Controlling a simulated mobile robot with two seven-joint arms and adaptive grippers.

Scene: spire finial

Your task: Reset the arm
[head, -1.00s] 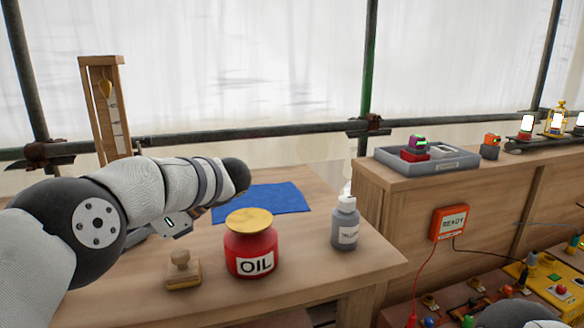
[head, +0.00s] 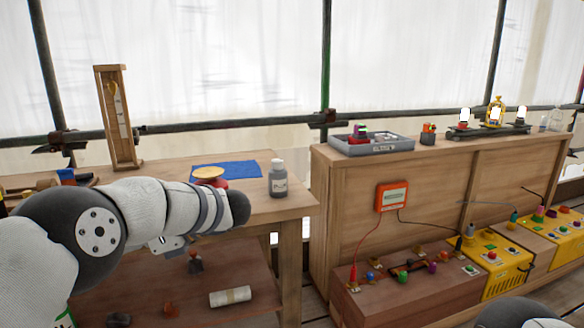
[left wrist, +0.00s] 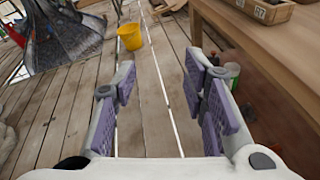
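My left arm (head: 150,205) reaches in from the left in the head view, in front of the workbench. Its gripper is not clearly seen there. In the left wrist view my left gripper (left wrist: 160,85) has its two purple-padded fingers spread wide, with nothing between them and plank floor beyond. A grey and dark piece of my right arm (head: 520,312) shows at the bottom right of the head view. My right gripper is out of view.
A wooden cabinet (head: 340,195) stands to the right. A yellow bucket (left wrist: 130,37) stands on the floor.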

